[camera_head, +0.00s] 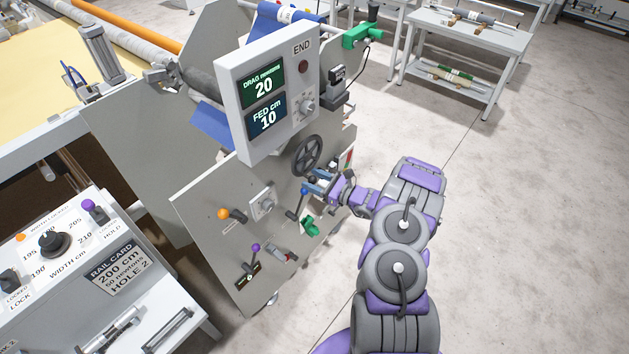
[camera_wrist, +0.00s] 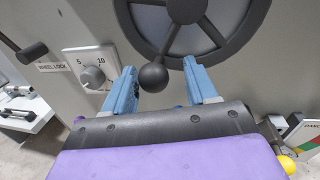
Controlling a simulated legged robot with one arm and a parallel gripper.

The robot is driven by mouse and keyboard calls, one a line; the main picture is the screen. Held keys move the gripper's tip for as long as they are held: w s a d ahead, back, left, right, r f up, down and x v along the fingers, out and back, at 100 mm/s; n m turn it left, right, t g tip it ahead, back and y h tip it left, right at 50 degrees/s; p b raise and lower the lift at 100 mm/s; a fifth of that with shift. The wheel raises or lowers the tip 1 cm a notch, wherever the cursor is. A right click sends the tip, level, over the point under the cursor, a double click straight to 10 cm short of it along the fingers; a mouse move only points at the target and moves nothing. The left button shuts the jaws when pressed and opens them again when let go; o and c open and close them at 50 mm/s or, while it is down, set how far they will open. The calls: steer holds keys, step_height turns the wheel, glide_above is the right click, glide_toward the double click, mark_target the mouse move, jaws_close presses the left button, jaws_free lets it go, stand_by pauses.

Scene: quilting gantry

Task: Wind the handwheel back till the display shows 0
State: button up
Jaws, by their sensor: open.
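The dark handwheel (camera_head: 308,155) is on the grey side plate, below the display box (camera_head: 266,95). The green screen reads DRAG newtons 20 and the blue screen (camera_head: 267,117) reads FED cm 10. My gripper (camera_head: 312,183) is just below the handwheel. In the wrist view, the handwheel's rim (camera_wrist: 232,45) fills the top, and a black ball knob (camera_wrist: 153,77) hangs at its lower left. The two blue fingers of my gripper (camera_wrist: 160,70) are open, one on each side of the knob in the picture. I see no contact and cannot tell the depth gap.
A small dial (camera_wrist: 93,75) and a black handle (camera_wrist: 32,52) marked WHEEL LOCK are left of the handwheel. Levers with orange (camera_head: 223,214) and purple (camera_head: 255,247) knobs stick out lower on the plate. The floor (camera_head: 530,230) at right is clear.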

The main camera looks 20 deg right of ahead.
steer(key=shift+a, duration=0.5)
steer(key=c, duration=0.4)
steer(key=shift+d, duration=0.15)
jaws_close()
steer(key=shift+s, duration=0.15)
